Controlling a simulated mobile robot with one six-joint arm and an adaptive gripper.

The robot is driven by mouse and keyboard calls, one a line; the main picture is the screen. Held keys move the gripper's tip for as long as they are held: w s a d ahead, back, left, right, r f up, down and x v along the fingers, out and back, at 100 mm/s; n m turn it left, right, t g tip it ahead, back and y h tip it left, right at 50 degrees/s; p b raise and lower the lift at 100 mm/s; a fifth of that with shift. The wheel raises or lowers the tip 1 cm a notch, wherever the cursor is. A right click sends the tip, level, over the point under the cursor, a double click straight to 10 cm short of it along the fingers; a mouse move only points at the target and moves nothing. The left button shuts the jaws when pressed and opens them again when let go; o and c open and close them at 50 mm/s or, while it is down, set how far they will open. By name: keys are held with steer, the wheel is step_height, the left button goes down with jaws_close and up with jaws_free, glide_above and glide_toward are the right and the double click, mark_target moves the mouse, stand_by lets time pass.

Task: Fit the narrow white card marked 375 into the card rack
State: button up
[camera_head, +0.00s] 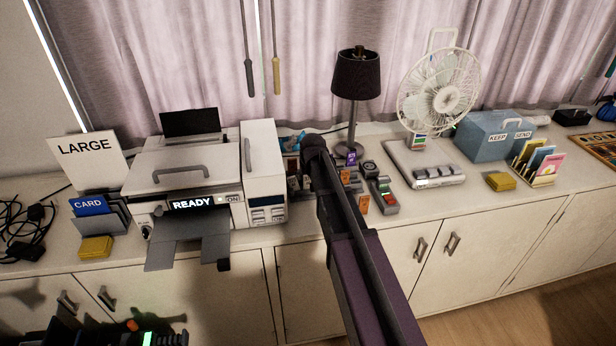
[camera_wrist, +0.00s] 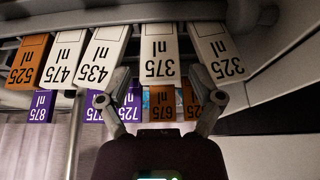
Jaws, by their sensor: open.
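The narrow white card marked 375 (camera_wrist: 160,48) is in the wrist view, upside down in the picture, in a row between white cards marked 435 (camera_wrist: 102,50) and 325 (camera_wrist: 216,50). My gripper (camera_wrist: 160,72) is open, with one finger on each side of the 375 card's lower part; I cannot tell whether they touch it. The cards seem to sit along grey bars (camera_wrist: 60,28), perhaps the card rack; their seating is hidden. In the head view my arm covers the gripper and the 375 card.
A white 475 card (camera_wrist: 67,60), orange cards (camera_wrist: 28,62) and purple cards (camera_wrist: 38,106) stand close by. In the head view a printer (camera_head: 180,165) is left of my arm; a black lamp (camera_head: 356,75), a fan (camera_head: 437,92) and a blue box (camera_head: 485,140) are right.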

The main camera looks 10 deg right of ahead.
steer(key=shift+r+p, duration=4.45)
steer(key=shift+r, duration=0.15)
steer(key=s+f+g+b, duration=0.2)
steer(key=s+f+b, duration=0.2)
steer(key=s, duration=1)
steer(key=s+f+g+b, duration=0.2)
steer(key=s+f+b, duration=0.2)
steer(key=s, duration=1.1)
steer(key=shift+a+f+g, duration=0.3)
steer(key=shift+f, duration=0.5)
